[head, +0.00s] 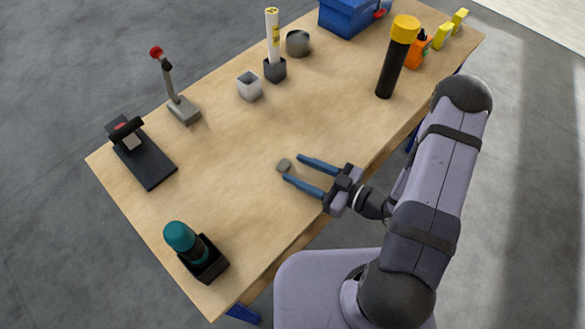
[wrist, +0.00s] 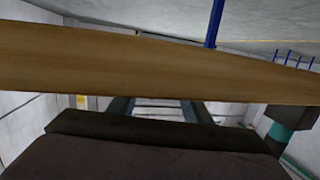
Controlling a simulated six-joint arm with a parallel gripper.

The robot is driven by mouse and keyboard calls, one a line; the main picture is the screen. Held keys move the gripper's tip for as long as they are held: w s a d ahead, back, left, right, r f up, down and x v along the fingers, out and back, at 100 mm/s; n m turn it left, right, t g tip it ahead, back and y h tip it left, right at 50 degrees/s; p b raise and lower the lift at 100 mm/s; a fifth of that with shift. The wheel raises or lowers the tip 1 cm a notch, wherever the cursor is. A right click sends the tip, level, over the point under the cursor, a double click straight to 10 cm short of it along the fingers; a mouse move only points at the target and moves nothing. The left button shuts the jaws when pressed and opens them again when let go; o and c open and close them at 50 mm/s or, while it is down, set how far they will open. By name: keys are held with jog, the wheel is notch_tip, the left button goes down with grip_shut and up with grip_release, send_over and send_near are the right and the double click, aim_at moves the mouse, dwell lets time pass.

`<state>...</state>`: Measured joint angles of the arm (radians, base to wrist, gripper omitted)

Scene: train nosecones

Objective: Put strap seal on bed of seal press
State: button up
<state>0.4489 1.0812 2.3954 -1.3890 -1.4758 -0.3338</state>
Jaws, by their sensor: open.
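A small grey block, which looks like the strap seal (head: 284,166), lies on the wooden table in the head view. My gripper (head: 292,168) is open, with its two blue fingers pointing left. The grey block is right at the fingertips, roughly in line with the gap between them; I cannot tell whether they touch. A black flat device with a red part and a pale block (head: 149,166) lies at the left end of the table. A grey base with an upright red-knobbed lever (head: 184,110) stands behind it. I cannot tell for certain which is the seal press.
A teal-capped bottle in a black holder (head: 204,262) stands at the near left. The table middle (head: 225,150) is clear.

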aim_at(316, 185)
jog(key=shift+o, duration=0.5)
jog(key=shift+b+v, duration=0.45)
jog(key=shift+v, duration=1.35)
jog(key=shift+w+d, duration=0.1)
jog(key=r+p, duration=0.1)
jog(key=p, duration=0.2)
jog(key=shift+d+r+h, duration=0.1)
jog(key=shift+r+h, duration=0.15)
jog(key=shift+h, duration=0.05)
jog(key=shift+s+d+r+g+p, duration=0.1)
jog(key=shift+s+g+p, duration=0.2)
jog(key=shift+p, duration=0.15)
jog(key=shift+s+d+h, duration=0.1)
jog(key=shift+s+h, duration=0.05)
jog(key=shift+h, duration=0.15)
jog(key=shift+p+x, duration=0.5)
jog(key=shift+x, duration=0.7)
jog(key=shift+p+x, duration=1.1)
jog(key=shift+x, duration=0.9)
jog(key=shift+a+f, duration=0.25)
jog(key=shift+a, duration=0.25)
